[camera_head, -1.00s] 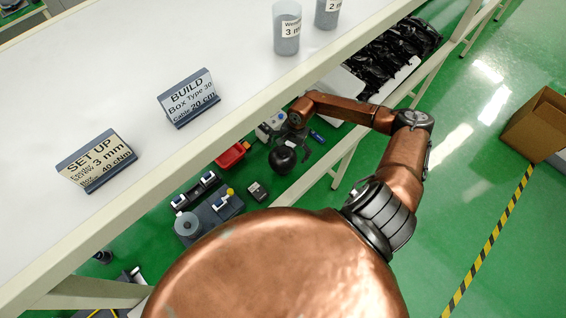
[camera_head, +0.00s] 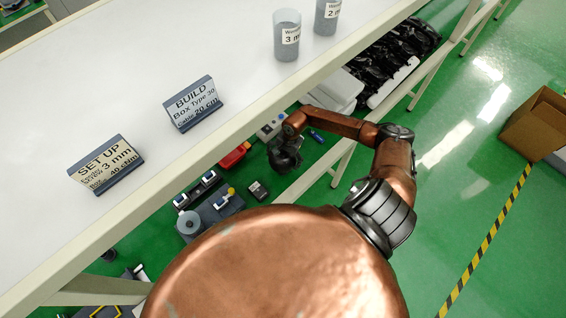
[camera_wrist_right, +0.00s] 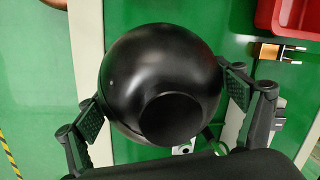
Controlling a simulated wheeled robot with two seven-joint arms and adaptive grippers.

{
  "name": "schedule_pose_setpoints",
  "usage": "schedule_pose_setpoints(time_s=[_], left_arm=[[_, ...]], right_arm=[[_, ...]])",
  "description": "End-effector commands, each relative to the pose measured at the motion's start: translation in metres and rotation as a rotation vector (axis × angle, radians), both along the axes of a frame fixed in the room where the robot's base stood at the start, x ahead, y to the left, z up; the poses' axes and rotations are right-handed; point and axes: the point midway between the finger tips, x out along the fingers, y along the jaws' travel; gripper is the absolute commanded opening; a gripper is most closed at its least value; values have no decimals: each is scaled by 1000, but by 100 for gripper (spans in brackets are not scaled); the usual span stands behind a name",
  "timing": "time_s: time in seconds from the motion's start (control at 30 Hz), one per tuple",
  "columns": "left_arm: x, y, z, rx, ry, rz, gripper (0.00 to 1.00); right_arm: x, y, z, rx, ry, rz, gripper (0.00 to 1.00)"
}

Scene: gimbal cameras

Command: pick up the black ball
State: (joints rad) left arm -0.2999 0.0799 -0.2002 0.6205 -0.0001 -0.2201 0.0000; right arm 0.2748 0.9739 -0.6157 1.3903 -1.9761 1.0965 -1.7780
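The black ball (camera_wrist_right: 160,70) fills the middle of the right wrist view, between the two finger pads of my right gripper (camera_wrist_right: 165,100). The pads are spread wide, one on each side, and seem to meet the ball's edge in the picture. I cannot tell whether they press on it. In the head view my right gripper (camera_head: 285,150) is over the ball (camera_head: 288,162) below the table, and covers much of it. I cannot tell whether the ball rests on a surface or is lifted. My left gripper is not in view.
The white table (camera_head: 130,60) stands beside my arm, its edge close to the gripper. A red bin (camera_wrist_right: 292,14) and a padlock-like item (camera_wrist_right: 272,50) lie near the ball. Sign holders (camera_head: 105,165) stand on the table. A cardboard box (camera_head: 540,125) is on the floor at right.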

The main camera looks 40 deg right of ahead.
Motion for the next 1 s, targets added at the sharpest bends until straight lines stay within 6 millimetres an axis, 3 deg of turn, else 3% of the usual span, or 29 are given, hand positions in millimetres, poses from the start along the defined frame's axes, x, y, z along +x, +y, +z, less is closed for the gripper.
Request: schedule_pose_setpoints(time_s=[0.6,1.0], left_arm=[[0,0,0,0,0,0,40],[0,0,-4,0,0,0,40]], right_arm=[[0,0,0,0,1,0,44],[1,0,6,1,-2,2,43]])
